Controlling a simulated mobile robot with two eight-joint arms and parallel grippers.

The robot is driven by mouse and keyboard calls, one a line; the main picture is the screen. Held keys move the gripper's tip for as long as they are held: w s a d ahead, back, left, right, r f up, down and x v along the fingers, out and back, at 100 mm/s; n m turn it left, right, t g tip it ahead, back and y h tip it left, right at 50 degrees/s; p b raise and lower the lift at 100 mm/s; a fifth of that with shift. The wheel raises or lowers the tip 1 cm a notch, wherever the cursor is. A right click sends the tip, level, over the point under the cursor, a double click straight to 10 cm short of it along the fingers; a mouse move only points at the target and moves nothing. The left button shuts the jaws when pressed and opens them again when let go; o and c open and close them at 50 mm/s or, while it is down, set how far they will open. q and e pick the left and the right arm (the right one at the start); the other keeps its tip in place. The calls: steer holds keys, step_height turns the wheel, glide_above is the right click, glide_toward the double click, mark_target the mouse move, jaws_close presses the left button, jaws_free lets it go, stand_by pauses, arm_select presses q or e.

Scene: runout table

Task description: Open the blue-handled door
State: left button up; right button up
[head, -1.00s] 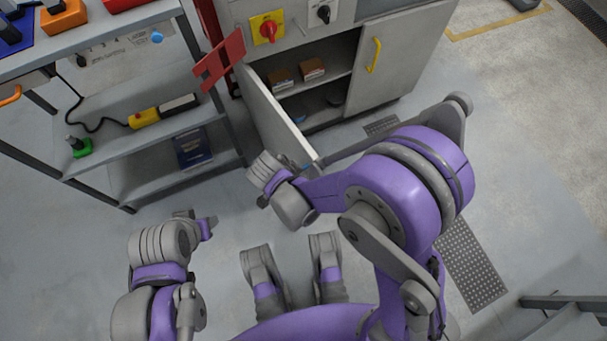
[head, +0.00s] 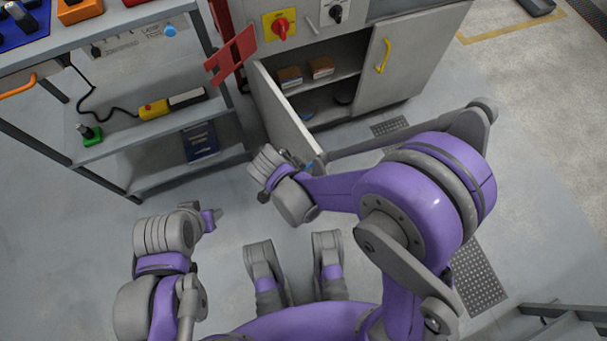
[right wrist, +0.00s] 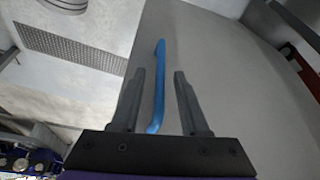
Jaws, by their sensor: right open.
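The blue-handled door (head: 284,115) is the left door of the grey cabinet (head: 345,100) and stands open, swung out towards me. Its blue handle (right wrist: 159,85) is a vertical bar in the right wrist view; only a bit of it (head: 309,168) shows in the head view. My right gripper (right wrist: 164,75) is open at the door's face, and the handle appears between its two fingers. I cannot tell whether they touch it. In the head view my right wrist hides the fingers. My left gripper (head: 210,218) is low at the left, away from the door; its jaw state is unclear.
The right door, with a yellow handle (head: 383,55), is shut. Small brown boxes (head: 290,77) sit on the cabinet shelf. A grey shelf rack (head: 150,165) stands close at the left. A red bracket (head: 231,56) is beside the cabinet. Floor in front is clear.

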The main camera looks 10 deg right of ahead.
steer(key=p+v, duration=0.2)
steer(key=v, duration=0.6)
steer(key=shift+r, duration=0.15)
